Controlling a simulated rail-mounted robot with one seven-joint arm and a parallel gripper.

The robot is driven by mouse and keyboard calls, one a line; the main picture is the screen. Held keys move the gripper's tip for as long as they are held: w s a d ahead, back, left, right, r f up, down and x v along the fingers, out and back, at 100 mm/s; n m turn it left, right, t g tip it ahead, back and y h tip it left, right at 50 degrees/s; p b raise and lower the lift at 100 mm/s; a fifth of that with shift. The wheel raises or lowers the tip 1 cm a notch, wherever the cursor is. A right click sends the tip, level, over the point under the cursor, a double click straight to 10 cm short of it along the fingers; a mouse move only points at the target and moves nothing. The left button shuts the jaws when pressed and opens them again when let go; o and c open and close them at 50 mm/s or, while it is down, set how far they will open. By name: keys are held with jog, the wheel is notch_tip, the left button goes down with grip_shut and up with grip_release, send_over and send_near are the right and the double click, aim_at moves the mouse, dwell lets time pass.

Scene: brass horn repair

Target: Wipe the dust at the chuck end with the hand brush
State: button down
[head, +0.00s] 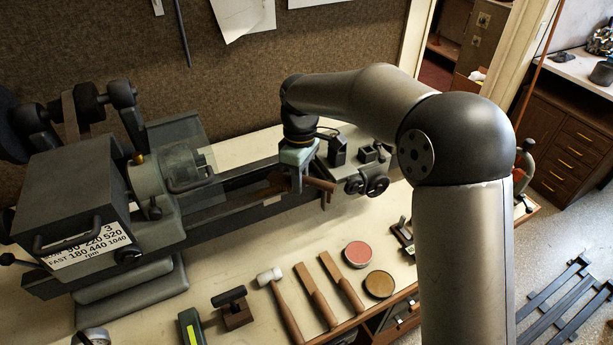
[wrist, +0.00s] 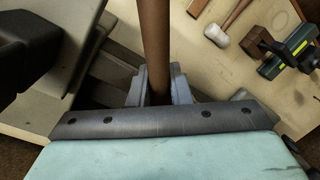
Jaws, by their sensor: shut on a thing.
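My gripper (head: 297,186) is above the lathe bed in the head view, to the right of the chuck end. It is shut on a brown wooden handle, which I take for the hand brush (head: 320,184). In the wrist view the handle (wrist: 154,40) runs up the picture from between the fingers (wrist: 155,92). The bristles cannot be made out. The lathe (head: 75,190) has its headstock at the left, with a clear guard (head: 188,165) at the chuck end. The chuck is largely hidden, and I cannot make out any dust.
A white-headed mallet (head: 272,277), wooden-handled tools (head: 318,297), a red round tin (head: 357,254) and a tan one (head: 379,284) lie along the bench front. The carriage with handwheels (head: 375,186) stands right of my gripper. A pinboard wall (head: 290,60) rises behind.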

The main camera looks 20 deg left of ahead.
jog(key=s+a, duration=0.6)
jog(key=shift+s, duration=0.15)
dwell(0.8)
notch_tip(320, 180, up, 6)
jog(key=p, duration=0.4)
jog(key=shift+p, duration=0.4)
jog(key=shift+r+p, duration=0.45)
jog(key=shift+r, duration=1.1)
